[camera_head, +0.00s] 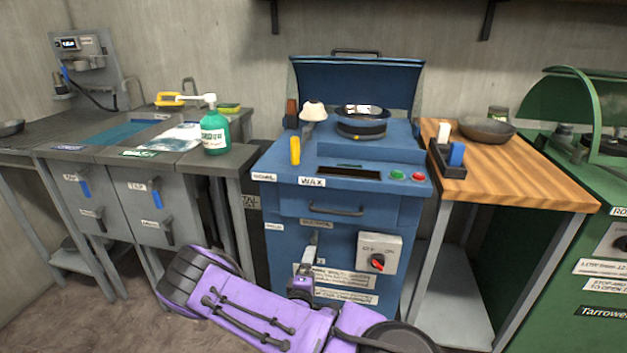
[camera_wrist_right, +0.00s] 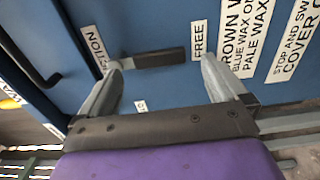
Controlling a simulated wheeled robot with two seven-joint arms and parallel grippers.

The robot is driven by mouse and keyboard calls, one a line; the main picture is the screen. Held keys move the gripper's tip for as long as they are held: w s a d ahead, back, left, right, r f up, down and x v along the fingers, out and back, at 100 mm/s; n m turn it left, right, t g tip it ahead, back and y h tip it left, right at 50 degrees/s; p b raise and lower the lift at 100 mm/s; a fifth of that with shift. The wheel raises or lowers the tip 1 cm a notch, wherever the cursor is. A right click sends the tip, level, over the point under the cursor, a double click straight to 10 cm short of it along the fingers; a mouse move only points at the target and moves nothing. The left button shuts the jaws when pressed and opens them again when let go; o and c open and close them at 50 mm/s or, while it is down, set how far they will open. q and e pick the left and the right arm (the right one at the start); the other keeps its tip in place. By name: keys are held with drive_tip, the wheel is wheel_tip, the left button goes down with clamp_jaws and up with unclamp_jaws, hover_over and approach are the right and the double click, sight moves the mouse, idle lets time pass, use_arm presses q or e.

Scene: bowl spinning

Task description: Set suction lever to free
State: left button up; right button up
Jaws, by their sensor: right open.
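The suction lever is a dark bar (camera_wrist_right: 158,58) on the blue cabinet front. In the right wrist view it lies between a partly covered label ending in "CTION" (camera_wrist_right: 93,50) and the "FREE" label (camera_wrist_right: 198,40). My right gripper (camera_wrist_right: 162,66) is open. One finger is near the lever's left end and the other is beyond its right end, beside "FREE". I cannot tell whether either finger touches the lever. In the head view my right gripper (camera_head: 309,262) is at the cabinet front and hides much of the lever area. My left gripper is out of view.
The blue machine (camera_head: 345,205) carries a bowl (camera_head: 362,113) under a raised lid. A cabinet handle (camera_head: 335,210) is above. A wooden table (camera_head: 535,178) stands at the right.

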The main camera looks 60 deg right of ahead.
drive_tip(key=v, duration=0.5)
drive_tip(key=shift+a, duration=0.2)
idle(0.3)
